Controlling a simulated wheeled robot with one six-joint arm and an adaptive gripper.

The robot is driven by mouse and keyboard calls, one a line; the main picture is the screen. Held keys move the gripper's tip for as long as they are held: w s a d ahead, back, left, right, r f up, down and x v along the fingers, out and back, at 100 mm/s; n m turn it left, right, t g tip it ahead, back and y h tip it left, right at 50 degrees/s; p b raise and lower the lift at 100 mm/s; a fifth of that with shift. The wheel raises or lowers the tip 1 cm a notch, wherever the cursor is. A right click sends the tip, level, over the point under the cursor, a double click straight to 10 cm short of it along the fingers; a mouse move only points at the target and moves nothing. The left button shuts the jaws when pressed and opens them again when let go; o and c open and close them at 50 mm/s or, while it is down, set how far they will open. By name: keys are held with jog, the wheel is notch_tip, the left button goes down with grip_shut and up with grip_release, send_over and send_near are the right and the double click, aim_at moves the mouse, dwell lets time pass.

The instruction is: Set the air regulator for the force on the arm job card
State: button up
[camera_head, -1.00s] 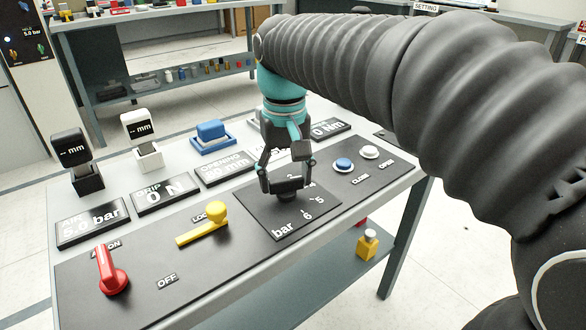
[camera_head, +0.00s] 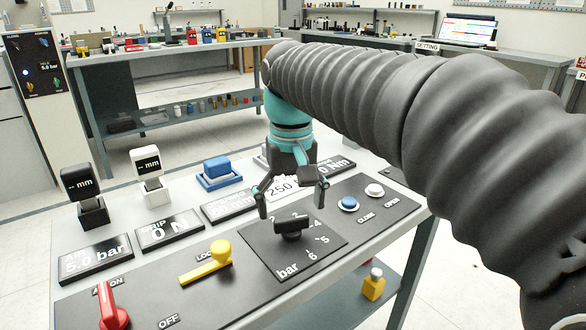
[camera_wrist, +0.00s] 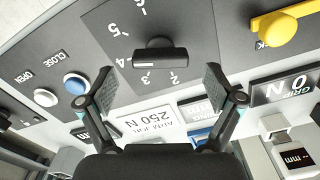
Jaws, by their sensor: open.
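The regulator knob (camera_head: 292,227) is a black bar handle on a dark square plate (camera_head: 268,255) with a bar scale; "5" and "6" read clearly. In the wrist view the knob (camera_wrist: 160,57) lies crosswise, apart from the fingers; I cannot tell which number it points to. My gripper (camera_head: 291,203) is open and empty, just above and behind the knob, its fingers spread wide. The arm job card (camera_wrist: 155,122) reads 250 N and is partly covered by my gripper in the head view. The air display (camera_head: 95,262) reads 5.0 bar.
A red lever (camera_head: 112,308) and yellow lever (camera_head: 208,264) stand left of the knob. A blue CLOSE button (camera_head: 348,203) and white OPEN button (camera_head: 374,189) sit to its right. The grip display (camera_head: 170,231) reads 0 N. Gauges and a blue block stand behind.

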aim_at(292, 217)
notch_tip(292, 217, up, 10)
jog(key=shift+f, duration=0.2)
dwell(0.3)
jog(key=s+d+f+m+t, duration=0.1)
jog(key=s+d+f+t, duration=0.1)
jog(key=s+d+f, duration=0.5)
jog(key=s+d+f+m+t, duration=0.1)
jog(key=s+d+f+t, duration=0.2)
jog(key=s+d+f, duration=0.4)
notch_tip(292, 217, down, 7)
jog(key=shift+r+m+t, duration=0.15)
jog(key=shift+m+t, duration=0.15)
jog(key=shift+m, duration=0.1)
dwell(4.0)
grip_shut()
dwell(0.4)
